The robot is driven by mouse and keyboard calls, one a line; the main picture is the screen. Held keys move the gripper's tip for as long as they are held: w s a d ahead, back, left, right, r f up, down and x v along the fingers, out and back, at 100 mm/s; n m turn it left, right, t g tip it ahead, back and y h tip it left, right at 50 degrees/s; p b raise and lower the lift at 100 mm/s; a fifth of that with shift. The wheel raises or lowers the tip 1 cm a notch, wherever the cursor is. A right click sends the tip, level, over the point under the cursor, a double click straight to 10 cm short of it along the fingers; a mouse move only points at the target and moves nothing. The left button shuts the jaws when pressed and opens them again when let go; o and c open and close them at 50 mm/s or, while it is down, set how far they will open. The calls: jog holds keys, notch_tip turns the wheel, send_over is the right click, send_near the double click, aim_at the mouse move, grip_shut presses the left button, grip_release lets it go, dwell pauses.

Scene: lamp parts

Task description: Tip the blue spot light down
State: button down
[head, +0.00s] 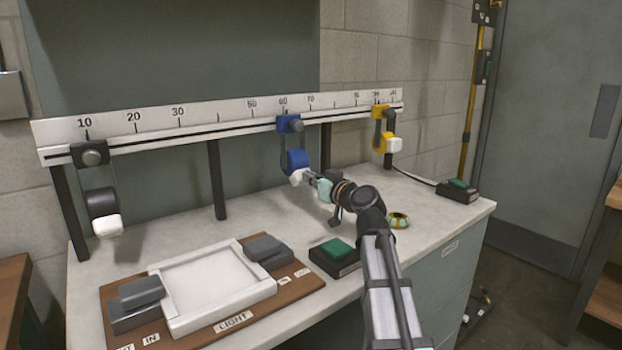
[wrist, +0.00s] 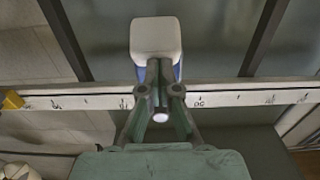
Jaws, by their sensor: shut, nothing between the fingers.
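The blue spot light (head: 297,160) hangs below a blue clamp (head: 289,124) on the rail, near the 60 mark. Its white end (head: 297,177) faces the front of the bench, low on the blue body. My gripper (head: 308,177) is shut and empty, with its tips right at this white end. In the wrist view the shut fingers (wrist: 160,68) overlap the lower edge of the white end (wrist: 156,40), and a little blue shows behind them. I cannot tell whether they touch it. The fingers and white end hide most of the blue body in the wrist view.
A black spot light (head: 102,203) hangs at left and a yellow one (head: 381,140) at right on the marked rail (head: 235,112). The bench between left posts is clear.

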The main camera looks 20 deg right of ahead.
jog(key=shift+s+f, duration=0.1)
jog(key=r+p+v, duration=0.1)
jog(key=r+v, duration=0.1)
jog(key=v, duration=1.1)
jog(key=shift+d, duration=0.1)
